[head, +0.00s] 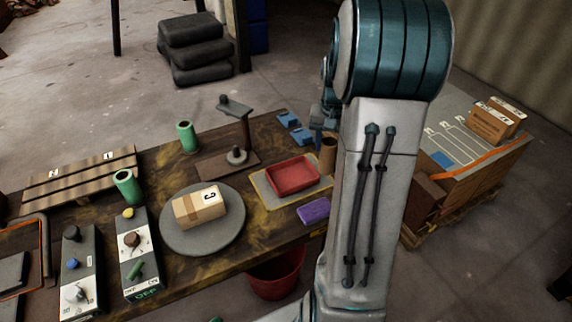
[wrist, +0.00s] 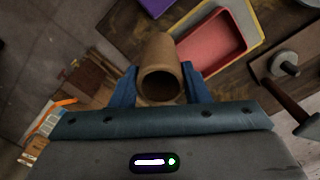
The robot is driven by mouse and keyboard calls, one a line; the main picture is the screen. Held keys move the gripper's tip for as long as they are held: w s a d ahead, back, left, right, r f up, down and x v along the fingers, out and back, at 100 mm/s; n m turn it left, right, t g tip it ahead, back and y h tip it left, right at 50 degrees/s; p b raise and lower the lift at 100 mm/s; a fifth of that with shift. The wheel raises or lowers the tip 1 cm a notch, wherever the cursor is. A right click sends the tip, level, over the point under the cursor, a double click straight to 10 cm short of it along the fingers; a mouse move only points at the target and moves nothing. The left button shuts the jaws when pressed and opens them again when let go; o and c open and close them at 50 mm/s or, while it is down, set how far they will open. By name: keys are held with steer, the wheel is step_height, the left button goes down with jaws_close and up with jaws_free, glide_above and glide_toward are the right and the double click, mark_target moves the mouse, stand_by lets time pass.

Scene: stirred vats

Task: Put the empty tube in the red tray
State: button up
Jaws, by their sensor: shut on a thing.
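A brown hollow tube (wrist: 158,60) is between the blue fingers of my gripper (wrist: 160,80), which is shut on it; its open end faces the wrist camera and the inside looks empty. In the head view the tube (head: 328,156) shows just right of the red tray, partly hidden by my arm. My gripper (head: 319,140) is mostly hidden there too. I cannot tell whether the tube touches the table.
A purple block (head: 314,210) lies in front of the tray. A grey round plate (head: 180,243) with a cardboard box (head: 199,206) is left of it. Control panels (head: 137,255) stand front left.

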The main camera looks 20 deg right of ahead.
steer(key=w+a+f+p, duration=0.2)
steer(key=w+a+f, duration=0.3)
steer(key=w+f, duration=0.4)
steer(key=shift+w+a+f, duration=0.4)
steer(key=shift+f, duration=0.55)
steer(key=shift+f, duration=0.1)
steer(key=o, duration=0.9)
steer(key=shift+o, duration=0.2)
step_height(320, 180, up, 12)
steer(key=s+a+r+n+t, duration=0.1)
steer(key=s+a+r+n, duration=0.2)
steer(key=s+a+r, duration=0.65)
steer(key=s+a+f+n+t, duration=0.1)
steer(key=s+a, duration=0.2)
steer(key=s, duration=0.5)
steer(key=s+a+f+n, duration=0.1)
steer(key=s+a+n, duration=0.1)
steer(key=s, duration=0.6)
steer(key=shift+a+n+t+b, duration=0.3)
steer(key=shift+a+t, duration=0.1)
steer(key=shift+a, duration=0.25)
